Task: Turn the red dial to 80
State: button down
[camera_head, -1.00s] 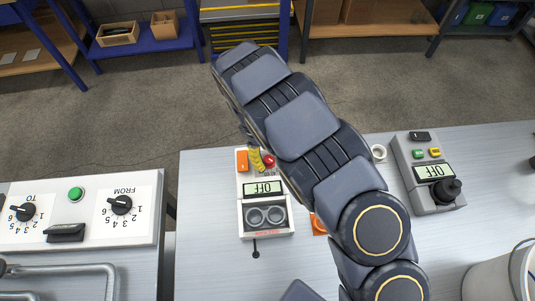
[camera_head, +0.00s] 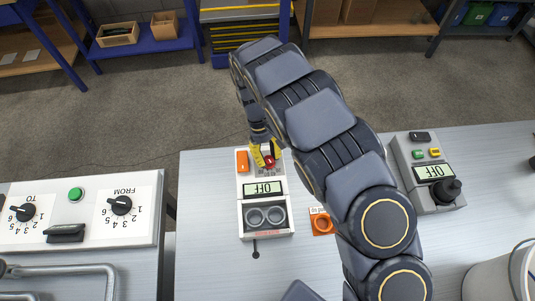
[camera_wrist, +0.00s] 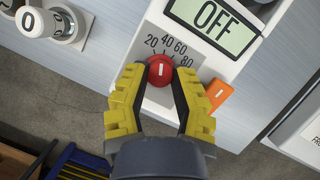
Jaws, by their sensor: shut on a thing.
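The red dial (camera_wrist: 160,77) sits on a white panel with the marks 20, 40, 60 and 80 printed in an arc around it. Its short white line stands about upright in the wrist view; I cannot tell exactly which mark it matches. My gripper (camera_wrist: 160,74) has its yellow and black fingers on either side of the dial, shut on it. In the head view my gripper (camera_head: 266,157) is at the dial, which shows as a bit of red (camera_head: 269,161) between the fingers. The device's display (camera_head: 263,188) reads OFF, also in the wrist view (camera_wrist: 214,20).
An orange switch (camera_head: 242,161) sits beside the dial, close to one finger in the wrist view (camera_wrist: 219,94). Two round wells (camera_head: 265,216) lie on the same device. Another device (camera_head: 430,173) with a black knob stands at right.

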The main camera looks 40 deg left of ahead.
jog(key=m+g, duration=0.1)
jog(key=m, duration=0.2)
jog(key=m+g+y, duration=0.1)
jog(key=m, duration=0.2)
jog(key=shift+d+f, duration=0.1)
jog(key=shift+d, duration=0.05)
jog(key=m+y, duration=0.1)
jog(key=m, duration=0.2)
jog(key=m+g+y, duration=0.1)
jog(key=m, duration=0.3)
jog(key=shift+d+y, duration=0.1)
jog(key=shift+y, duration=0.3)
jog(key=c, duration=0.8)
grip_release()
jog(key=shift+w, duration=0.1)
jog(key=shift+d+v, duration=0.2)
jog(key=shift+v, duration=5.8)
